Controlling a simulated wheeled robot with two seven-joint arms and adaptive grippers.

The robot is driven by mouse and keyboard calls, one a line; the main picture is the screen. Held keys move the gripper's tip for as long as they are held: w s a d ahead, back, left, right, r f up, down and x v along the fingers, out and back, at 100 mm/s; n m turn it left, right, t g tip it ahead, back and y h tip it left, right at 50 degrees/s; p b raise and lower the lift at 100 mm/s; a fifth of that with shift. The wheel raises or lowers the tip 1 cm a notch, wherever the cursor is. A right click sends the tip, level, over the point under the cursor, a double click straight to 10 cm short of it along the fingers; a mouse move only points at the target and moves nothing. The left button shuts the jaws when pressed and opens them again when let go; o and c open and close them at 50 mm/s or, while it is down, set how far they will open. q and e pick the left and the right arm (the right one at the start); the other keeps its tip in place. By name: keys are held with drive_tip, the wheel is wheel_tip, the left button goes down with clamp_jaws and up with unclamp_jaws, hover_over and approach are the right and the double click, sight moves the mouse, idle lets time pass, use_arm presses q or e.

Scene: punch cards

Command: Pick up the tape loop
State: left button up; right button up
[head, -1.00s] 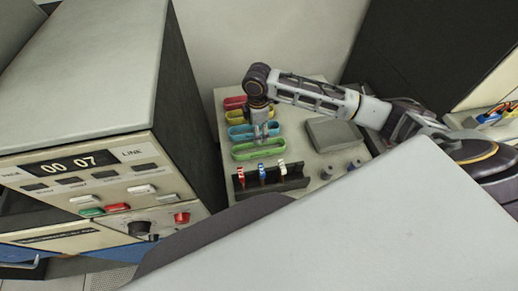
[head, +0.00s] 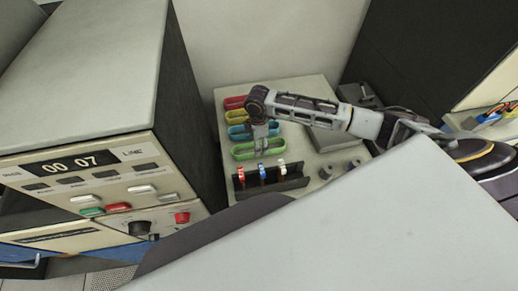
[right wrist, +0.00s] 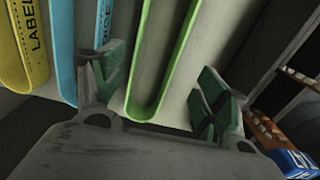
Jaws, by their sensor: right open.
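Several coloured elongated loops lie side by side on the pale bench. The green loop (head: 243,152) is nearest in the head view, with the blue loop (head: 238,132), yellow loop (head: 234,116) and red loop (head: 233,103) behind it. My right gripper (head: 262,146) points down at the right part of the green loop. In the right wrist view, the open fingers (right wrist: 163,95) stand on either side of the green loop (right wrist: 138,65). One finger overlaps the blue loop (right wrist: 66,50). No contact can be made out. My left gripper is not in view.
A dark rack (head: 271,180) with red, blue and white pieces stands in front of the loops. A grey box (head: 322,137) and round knobs (head: 325,172) are to the right. A tall console (head: 85,190) stands at the left.

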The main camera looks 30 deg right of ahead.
drive_tip(key=shift+f, duration=0.15)
drive_tip(key=shift+w+d+f, duration=0.15)
drive_tip(key=shift+f, duration=1.1)
drive_tip(key=shift+w+d+f, duration=0.15)
drive_tip(key=shift+f, duration=1.1)
drive_tip(key=c, duration=0.9)
